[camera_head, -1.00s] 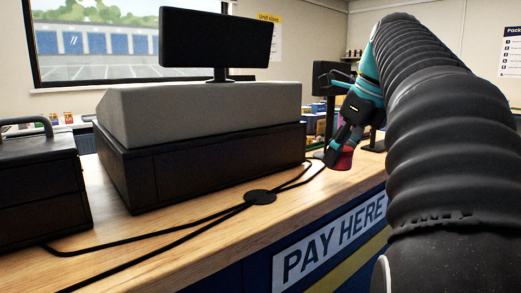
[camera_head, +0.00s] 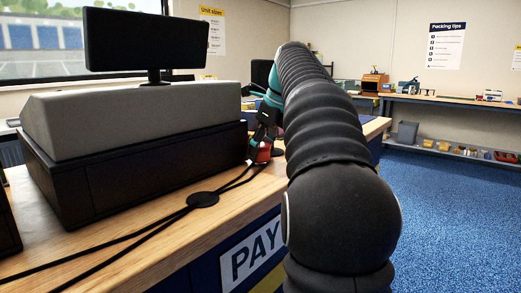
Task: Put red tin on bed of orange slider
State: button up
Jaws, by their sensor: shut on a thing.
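My gripper (camera_head: 259,147) is shut on the red tin (camera_head: 263,155). It holds the tin over the wooden counter, to the right of the black cash drawer, and most of the arm lies in front to the right. I cannot tell whether the tin touches the counter. No orange slider can be made out for sure. A small orange-brown object (camera_head: 374,84) stands on the far bench, too small to identify.
The wooden counter (camera_head: 130,252) carries a cash register (camera_head: 130,125), a monitor (camera_head: 145,40) and black cables through a round grommet (camera_head: 203,199). A long bench (camera_head: 450,99) with small items runs along the far wall. Blue carpet (camera_head: 455,215) at right is clear.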

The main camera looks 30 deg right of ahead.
jog(key=shift+f, duration=0.2)
jog(key=shift+f, duration=0.1)
jog(key=o, duration=1.3)
